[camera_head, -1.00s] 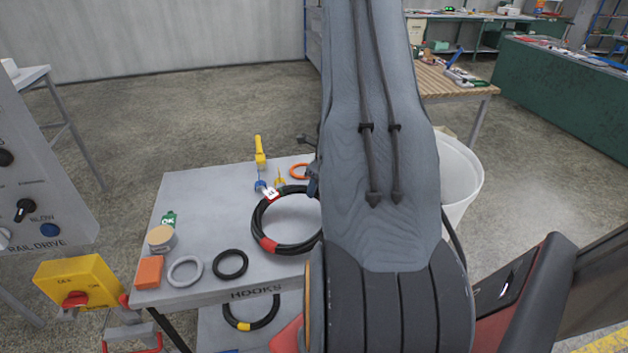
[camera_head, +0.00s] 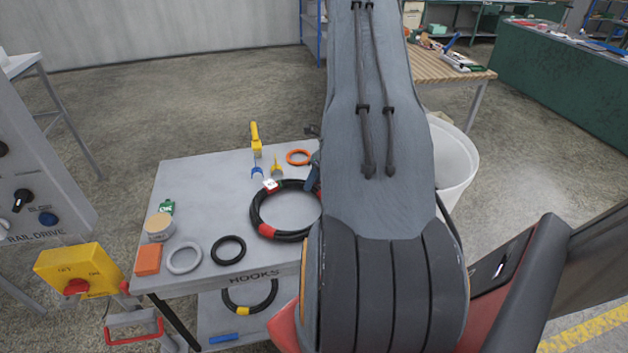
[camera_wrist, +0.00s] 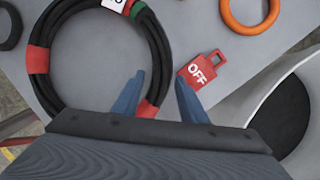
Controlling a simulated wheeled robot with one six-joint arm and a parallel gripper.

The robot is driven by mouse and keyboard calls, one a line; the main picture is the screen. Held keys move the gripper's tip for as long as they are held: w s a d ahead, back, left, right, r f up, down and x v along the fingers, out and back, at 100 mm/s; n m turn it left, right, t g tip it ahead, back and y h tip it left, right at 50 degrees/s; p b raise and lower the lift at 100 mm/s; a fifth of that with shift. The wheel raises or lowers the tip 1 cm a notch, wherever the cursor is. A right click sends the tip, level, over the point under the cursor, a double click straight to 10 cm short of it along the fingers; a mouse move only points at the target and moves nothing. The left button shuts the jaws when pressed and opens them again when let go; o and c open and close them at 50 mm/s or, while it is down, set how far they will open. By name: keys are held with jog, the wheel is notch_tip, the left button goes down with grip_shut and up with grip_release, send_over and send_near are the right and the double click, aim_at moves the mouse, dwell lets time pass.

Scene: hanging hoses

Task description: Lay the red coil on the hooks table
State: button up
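The red coil (camera_head: 265,231), a black hose ring with red bands and a white tag, lies on the hooks table (camera_head: 205,187), near its right side. In the wrist view the coil (camera_wrist: 38,60) fills the upper left. My gripper (camera_wrist: 157,92) is open, with its two blue fingers apart. The left finger overlaps the coil's lower right part, and a red band shows between the fingers. I cannot tell whether the finger touches the hose. In the head view my arm hides most of the gripper and the coil's right edge.
A red OFF tag (camera_wrist: 202,70) lies by the right finger. An orange ring (camera_head: 299,157), grey ring (camera_head: 184,258), black ring (camera_head: 228,250) and orange block (camera_head: 148,260) share the tabletop. A yellow-banded coil (camera_head: 244,310) is on the lower shelf. A white bin (camera_head: 458,165) stands at right.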

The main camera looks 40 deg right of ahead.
jog(key=shift+o, duration=0.8)
jog(key=b+v, duration=0.2)
jog(key=v, duration=0.5)
jog(key=shift+s+d+r+b, duration=0.1)
jog(key=shift+r+b, duration=0.2)
jog(key=shift+b, duration=0.1)
notch_tip(320, 180, up, 7)
jog(key=p, duration=0.3)
jog(key=shift+r, duration=0.1)
dwell(0.5)
